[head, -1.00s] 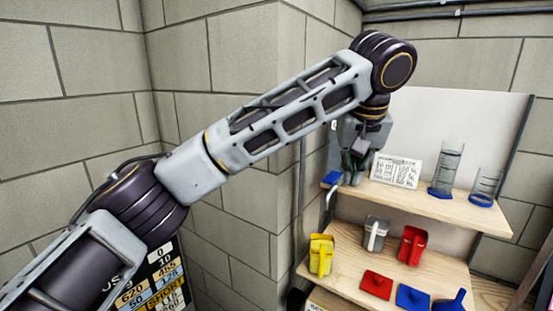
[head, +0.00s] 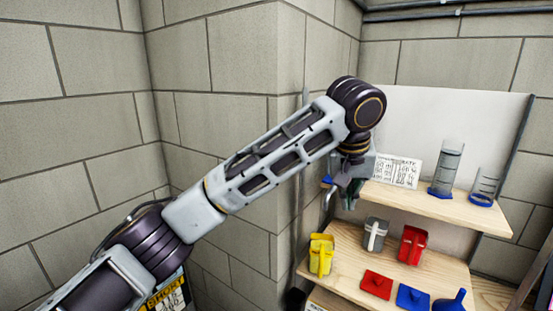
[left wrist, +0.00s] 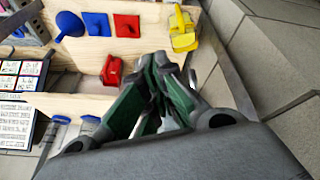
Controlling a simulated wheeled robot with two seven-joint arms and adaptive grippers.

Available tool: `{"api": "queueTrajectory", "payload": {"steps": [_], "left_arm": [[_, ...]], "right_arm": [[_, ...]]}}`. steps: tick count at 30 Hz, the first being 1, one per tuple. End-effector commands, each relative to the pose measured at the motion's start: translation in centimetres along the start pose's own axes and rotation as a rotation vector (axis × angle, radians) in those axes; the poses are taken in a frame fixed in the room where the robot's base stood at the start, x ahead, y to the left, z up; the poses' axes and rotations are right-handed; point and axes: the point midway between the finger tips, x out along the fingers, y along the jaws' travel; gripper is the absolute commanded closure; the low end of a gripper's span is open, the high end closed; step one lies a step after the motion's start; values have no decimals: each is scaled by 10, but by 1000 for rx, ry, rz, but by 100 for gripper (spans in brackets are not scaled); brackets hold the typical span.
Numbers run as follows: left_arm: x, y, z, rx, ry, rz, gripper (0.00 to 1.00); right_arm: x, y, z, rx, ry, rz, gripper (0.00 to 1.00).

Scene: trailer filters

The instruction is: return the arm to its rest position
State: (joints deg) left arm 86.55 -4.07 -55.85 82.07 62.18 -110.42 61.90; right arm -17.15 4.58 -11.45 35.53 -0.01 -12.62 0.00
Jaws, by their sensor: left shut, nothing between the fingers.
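My left arm crosses the head view from the lower left. My left gripper (head: 348,196) hangs at its end, pointing down, in front of the left end of the upper shelf (head: 410,197). It is shut and empty. In the left wrist view its green-padded fingers (left wrist: 158,118) come together, with nothing held between them. My right gripper is in neither view.
The lower shelf (head: 345,264) holds a yellow scoop (head: 321,254), a grey scoop (head: 376,233), a red scoop (head: 412,244), a red lid (head: 376,284), a blue lid (head: 412,298) and a blue funnel (head: 450,302). Graduated cylinders (head: 447,165) stand above. Block walls (head: 230,120) rise behind my arm.

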Motion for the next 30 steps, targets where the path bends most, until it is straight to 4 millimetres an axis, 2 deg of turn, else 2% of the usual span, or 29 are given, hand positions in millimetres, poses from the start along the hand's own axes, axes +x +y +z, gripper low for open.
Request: {"api": "queueTrajectory", "payload": {"steps": [3,17,30], "left_arm": [[16,-2,6,19,-12,36,100],[67,-12,26,70,-26,165,100],[112,-32,47,81,-15,265,100]], "right_arm": [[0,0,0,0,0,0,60],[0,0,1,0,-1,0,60],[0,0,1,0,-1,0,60]]}}
